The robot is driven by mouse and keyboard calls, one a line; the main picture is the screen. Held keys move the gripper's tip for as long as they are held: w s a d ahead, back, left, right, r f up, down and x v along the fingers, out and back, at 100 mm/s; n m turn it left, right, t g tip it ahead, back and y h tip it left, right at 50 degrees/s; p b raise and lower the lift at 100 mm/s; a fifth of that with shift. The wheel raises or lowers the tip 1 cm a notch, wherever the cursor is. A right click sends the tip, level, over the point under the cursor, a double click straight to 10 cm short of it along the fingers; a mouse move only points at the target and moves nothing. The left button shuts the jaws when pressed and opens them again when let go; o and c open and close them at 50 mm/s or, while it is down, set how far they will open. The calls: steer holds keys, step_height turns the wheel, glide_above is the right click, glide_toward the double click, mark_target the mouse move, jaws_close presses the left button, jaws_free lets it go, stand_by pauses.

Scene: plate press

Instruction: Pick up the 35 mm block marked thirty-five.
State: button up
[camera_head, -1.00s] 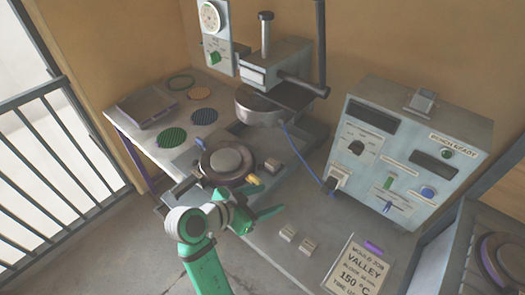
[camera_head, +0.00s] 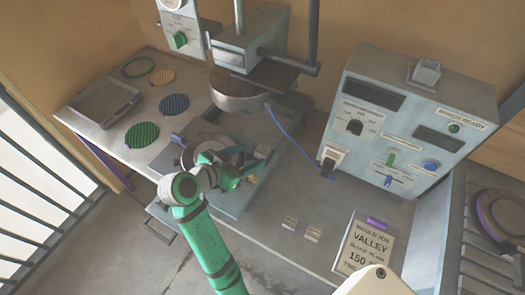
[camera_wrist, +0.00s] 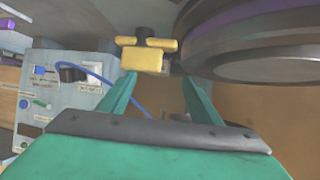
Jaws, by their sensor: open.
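Two small pale blocks stand side by side on the bench front, a left one (camera_head: 290,224) and a right one (camera_head: 313,235). Their markings are too small to read, so I cannot tell which is the thirty-five. My gripper (camera_head: 261,167) is open beside the round mould, behind and left of these blocks. In the wrist view its green fingers (camera_wrist: 160,82) are apart, with a yellow piece with a dark knob (camera_wrist: 143,60) just beyond their tips. Any block beside the mould is largely hidden by the gripper.
The press (camera_head: 240,90) stands behind my gripper. The control box (camera_head: 405,125) is at right, with a blue cable running from it. A job card (camera_head: 368,245) lies at the front right. Patterned discs and a grey tray (camera_head: 105,102) are at left. The bench around the two blocks is clear.

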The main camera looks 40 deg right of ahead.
mark_target(259, 152)
steer(key=shift+x, duration=2.85)
steer(key=shift+s, duration=0.15)
steer(key=c, duration=1.3)
